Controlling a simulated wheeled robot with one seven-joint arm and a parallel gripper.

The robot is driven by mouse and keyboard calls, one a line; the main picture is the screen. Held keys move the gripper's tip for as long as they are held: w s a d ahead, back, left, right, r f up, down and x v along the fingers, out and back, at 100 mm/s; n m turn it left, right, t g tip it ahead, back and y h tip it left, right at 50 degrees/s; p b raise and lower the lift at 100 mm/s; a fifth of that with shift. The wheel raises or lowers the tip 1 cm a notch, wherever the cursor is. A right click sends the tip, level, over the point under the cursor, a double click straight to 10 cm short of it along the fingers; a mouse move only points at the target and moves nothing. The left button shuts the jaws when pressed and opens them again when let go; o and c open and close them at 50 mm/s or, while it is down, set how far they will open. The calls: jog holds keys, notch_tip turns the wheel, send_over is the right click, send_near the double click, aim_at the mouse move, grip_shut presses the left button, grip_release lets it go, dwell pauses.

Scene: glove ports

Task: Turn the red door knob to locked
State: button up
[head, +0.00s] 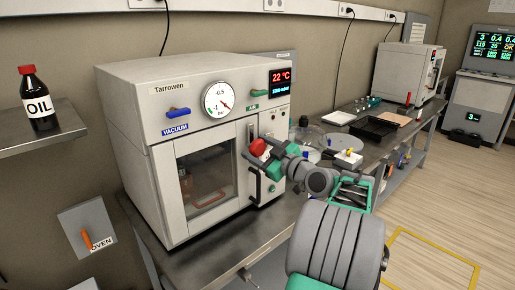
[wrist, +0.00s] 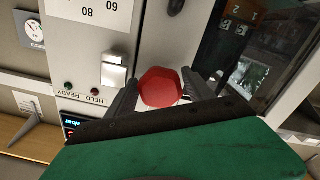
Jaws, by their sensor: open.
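The red door knob (head: 259,147) is on the front of the white Tarrowen oven (head: 160,150), at the right of the glass door. In the wrist view the faceted red knob (wrist: 160,87) sits between the two dark fingers of my gripper (wrist: 160,78). My gripper also shows in the head view (head: 263,157), in front of the knob. The fingers are open, one on each side of the knob. Whether they touch it, I cannot tell. The knob's lock marking is not readable.
A blue vacuum handle (head: 178,113), a round gauge (head: 217,100) and a green air handle (head: 252,94) are on the upper front. A black door handle (head: 254,188) is below the knob. Trays and dishes lie on the bench (head: 398,132) to the right.

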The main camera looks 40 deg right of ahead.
jog(key=shift+c, duration=0.3)
grip_shut()
dwell(0.3)
